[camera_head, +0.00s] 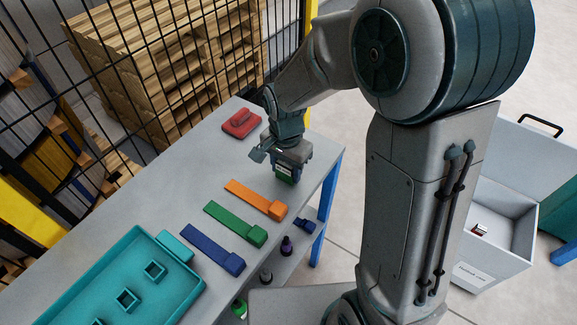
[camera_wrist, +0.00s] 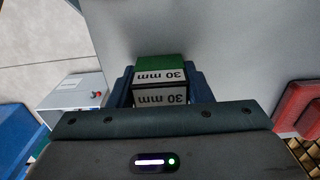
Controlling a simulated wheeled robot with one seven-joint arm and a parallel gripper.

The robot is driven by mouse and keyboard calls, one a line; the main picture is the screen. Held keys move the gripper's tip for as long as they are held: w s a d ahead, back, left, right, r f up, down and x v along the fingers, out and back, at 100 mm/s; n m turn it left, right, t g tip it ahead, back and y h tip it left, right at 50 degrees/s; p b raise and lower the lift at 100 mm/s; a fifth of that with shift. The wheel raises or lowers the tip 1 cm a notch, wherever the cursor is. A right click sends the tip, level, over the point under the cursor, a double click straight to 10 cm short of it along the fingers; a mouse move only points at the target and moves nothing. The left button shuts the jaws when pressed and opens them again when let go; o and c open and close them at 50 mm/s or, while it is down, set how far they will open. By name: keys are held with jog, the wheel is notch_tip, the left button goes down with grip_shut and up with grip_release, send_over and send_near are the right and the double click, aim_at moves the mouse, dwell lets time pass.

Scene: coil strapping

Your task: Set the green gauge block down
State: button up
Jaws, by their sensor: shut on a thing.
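The green gauge block (camera_wrist: 160,68) is between the fingers of my gripper (camera_wrist: 160,90) in the wrist view. It has a green top part and pale labels reading "30 mm". In the head view my gripper (camera_head: 287,166) is near the right edge of the grey table (camera_head: 180,165), and the green block (camera_head: 284,175) shows at its lower end. The gripper is shut on the block. I cannot tell whether the block's underside touches the table.
A red object (camera_head: 241,123) lies beyond my gripper. Orange (camera_head: 256,200), green (camera_head: 236,224) and blue (camera_head: 212,249) handled bars lie nearer. A teal tray (camera_head: 190,304) is at the table's near left. A white open bin (camera_head: 488,240) stands right. A black mesh fence (camera_head: 110,100) borders the left.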

jog(key=shift+f, duration=0.2)
jog(key=o, duration=1)
jog(key=shift+r, duration=0.1)
jog(key=shift+r, duration=0.1)
notch_tip(320, 180, up, 12)
jog(key=s+d+n+t, duration=0.1)
jog(key=s+d+n, duration=0.1)
jog(key=s+d, duration=0.2)
jog(key=s+d+n+t, duration=0.1)
jog(key=s+d+n, duration=0.2)
jog(key=s+d, duration=0.1)
jog(key=s+d+n+t, duration=0.1)
jog(key=s+d+n, duration=0.1)
jog(key=s+d, duration=0.2)
jog(key=shift+s+d+r+n, duration=0.1)
jog(key=shift+s+r+n, duration=0.05)
jog(key=shift+s+n, duration=0.35)
